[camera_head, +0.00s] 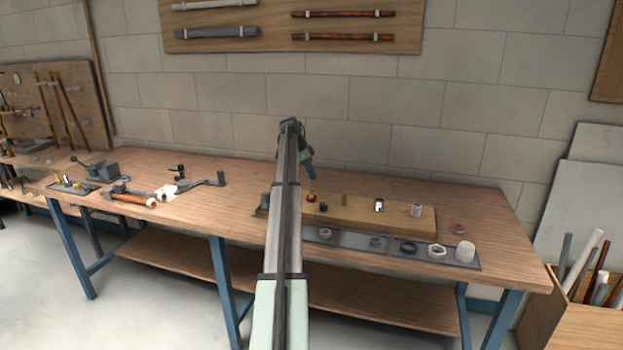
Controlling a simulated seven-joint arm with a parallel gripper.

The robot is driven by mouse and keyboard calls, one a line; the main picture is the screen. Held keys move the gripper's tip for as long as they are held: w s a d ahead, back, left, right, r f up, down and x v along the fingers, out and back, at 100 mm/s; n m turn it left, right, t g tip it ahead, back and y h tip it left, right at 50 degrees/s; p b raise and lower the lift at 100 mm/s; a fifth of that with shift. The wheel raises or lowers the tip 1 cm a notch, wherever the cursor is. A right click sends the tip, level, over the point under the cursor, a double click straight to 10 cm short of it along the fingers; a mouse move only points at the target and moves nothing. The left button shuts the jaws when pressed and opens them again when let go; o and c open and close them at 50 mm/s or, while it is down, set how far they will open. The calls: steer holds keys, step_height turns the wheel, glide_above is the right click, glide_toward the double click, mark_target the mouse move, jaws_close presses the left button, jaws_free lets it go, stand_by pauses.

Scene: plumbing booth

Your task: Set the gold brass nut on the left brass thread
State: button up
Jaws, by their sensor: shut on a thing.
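A wooden board (400,221) lies on the workbench and carries several fittings. The left brass thread (310,197) stands on it just right of my arm, a small gold piece with a reddish base. A second thin brass piece (345,200) stands upright to its right. My gripper (309,177) points down just above the left brass thread, its dark body partly behind my arm. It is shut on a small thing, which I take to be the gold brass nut. The nut is too small to make out, and I cannot tell whether it touches the thread.
A dark fitting (323,207), a black-and-white fitting (379,205) and a grey fitting (416,210) stand on the board. A red ring (457,228) lies at right. Tools (200,182) lie at left.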

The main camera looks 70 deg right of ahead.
mark_target(312, 191)
steer(key=shift+a+f, duration=0.1)
steer(key=shift+f, duration=0.2)
steer(key=shift+f, duration=3.15)
steer(key=shift+m, duration=0.3)
steer(key=m+y, duration=0.1)
steer(key=m, duration=0.1)
steer(key=shift+f+m, duration=0.1)
steer(key=shift+m, duration=0.3)
steer(key=shift+f+m+g+y, duration=0.1)
steer(key=shift+m+g+y, duration=0.3)
steer(key=shift+m, duration=0.8)
steer(key=o, duration=1.7)
steer(key=shift+o, duration=0.2)
